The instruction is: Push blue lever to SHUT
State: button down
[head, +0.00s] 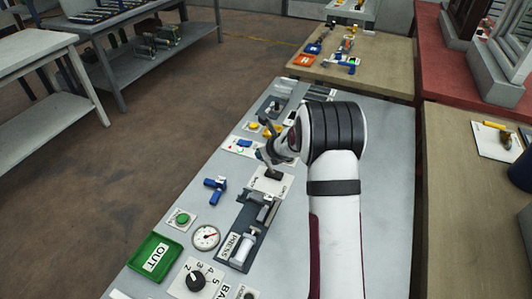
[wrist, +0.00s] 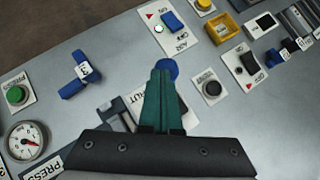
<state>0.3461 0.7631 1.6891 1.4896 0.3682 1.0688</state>
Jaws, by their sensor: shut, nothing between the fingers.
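My gripper (wrist: 160,76) is shut and empty, its green fingers together over the lever plate in the wrist view. A round blue knob (wrist: 172,66), which looks like the top of the blue lever, shows just beyond the fingertips and is partly covered by them. I cannot tell whether they touch. The lever's plate (wrist: 136,97) has part of the word SHUT showing; the fingers hide much of it and of the lever's shaft. In the head view the white plate (head: 283,185) lies below my wrist, and a bit of blue (head: 259,154) shows beside it.
A blue valve handle (wrist: 72,82), a green button (wrist: 16,95) and a gauge (wrist: 25,141) are at the left. A black button (wrist: 211,88), a blue switch (wrist: 172,22) and a black switch (wrist: 248,64) are at the right. The press (head: 245,246) stands near the lever plate.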

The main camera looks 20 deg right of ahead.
jog(key=shift+w+a, duration=0.25)
jog(key=shift+a, duration=0.1)
dwell(0.3)
